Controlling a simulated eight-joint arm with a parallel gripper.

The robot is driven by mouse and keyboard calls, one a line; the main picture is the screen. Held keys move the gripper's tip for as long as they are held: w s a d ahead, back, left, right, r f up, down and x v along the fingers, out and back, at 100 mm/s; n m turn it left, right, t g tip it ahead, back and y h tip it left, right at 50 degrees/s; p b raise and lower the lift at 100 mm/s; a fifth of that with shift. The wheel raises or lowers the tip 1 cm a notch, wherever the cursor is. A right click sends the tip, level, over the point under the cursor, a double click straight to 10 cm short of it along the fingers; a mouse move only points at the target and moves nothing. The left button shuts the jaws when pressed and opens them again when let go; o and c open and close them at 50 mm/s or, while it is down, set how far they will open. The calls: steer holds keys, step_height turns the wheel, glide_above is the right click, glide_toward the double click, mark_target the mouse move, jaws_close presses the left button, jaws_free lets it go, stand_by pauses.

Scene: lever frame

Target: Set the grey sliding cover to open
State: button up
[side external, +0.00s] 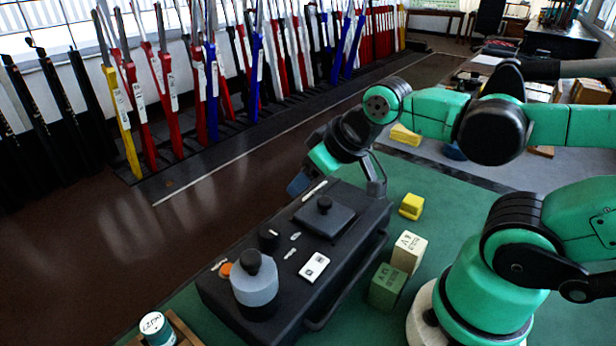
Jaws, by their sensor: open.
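The grey sliding cover (338,223) is a dark flat plate with a black knob (324,204), lying on top of a long black box (225,300). A small white label lies at its far edge and another off its near-left side. How far it has slid I cannot tell. My gripper (337,188) is over the far end of the box, tilted, with its fingers apart on either side. It looks empty and apart from the knob. What lies directly under the wrist is partly hidden.
The box also carries a grey cylinder with a black knob (256,287), a small black knob (269,237), an orange disc (226,269) and a white switch plate (314,266). Yellow (411,206), cream (408,252) and green (387,287) blocks stand to the right. A can (156,328) stands front left.

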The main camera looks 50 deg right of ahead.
mark_target(325, 200)
steer(key=shift+o, duration=0.9)
steer(key=m+g, duration=0.1)
steer(key=d+m+g, duration=0.1)
steer(key=m+g, duration=0.1)
steer(key=shift+d+r+m, duration=0.15)
steer(key=shift+m, duration=0.15)
steer(key=m+g, duration=0.1)
steer(key=d+m+g, duration=0.1)
steer(key=m, duration=0.1)
steer(key=m+g, duration=0.2)
steer(key=shift+s+d+r, duration=0.2)
steer(key=shift+s+d, duration=0.1)
steer(key=shift+d, duration=0.05)
steer(key=shift+f, duration=2.75)
jaws_close()
